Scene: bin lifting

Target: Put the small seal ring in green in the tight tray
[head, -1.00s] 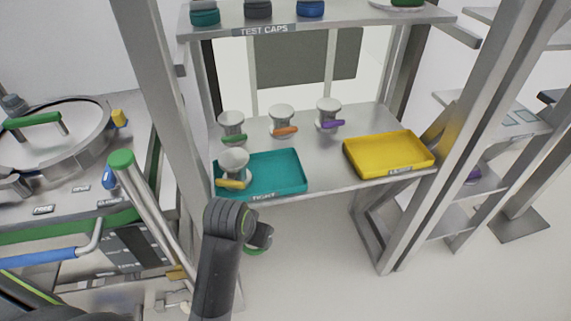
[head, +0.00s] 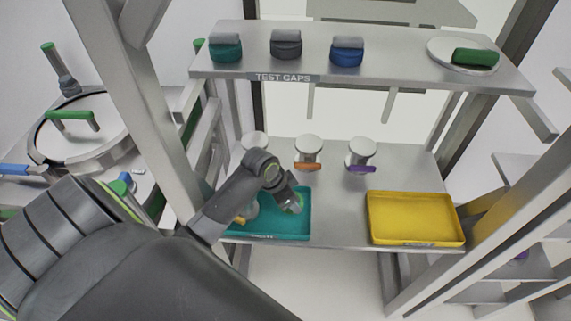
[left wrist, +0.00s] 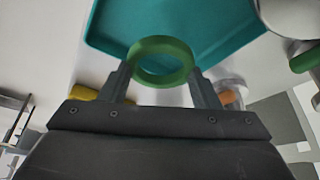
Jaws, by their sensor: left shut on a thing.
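The green seal ring (left wrist: 165,80) is pinched between the two fingers of my left gripper (left wrist: 160,72) in the left wrist view. In the head view my left gripper (head: 290,200) is over the teal tray (head: 300,228), near its right half. The ring is mostly hidden there by the gripper. The teal tray also shows beyond the ring in the left wrist view (left wrist: 215,30). The ring looks held above the tray floor; the exact gap cannot be told. My right gripper is not in view.
A silver piece with a yellow tab (head: 239,219) is at the tray's left, partly behind my arm. Silver pieces with orange (head: 308,147) and purple (head: 361,150) tabs stand behind. A yellow tray (head: 415,215) is at right. The test caps shelf (head: 390,72) is above.

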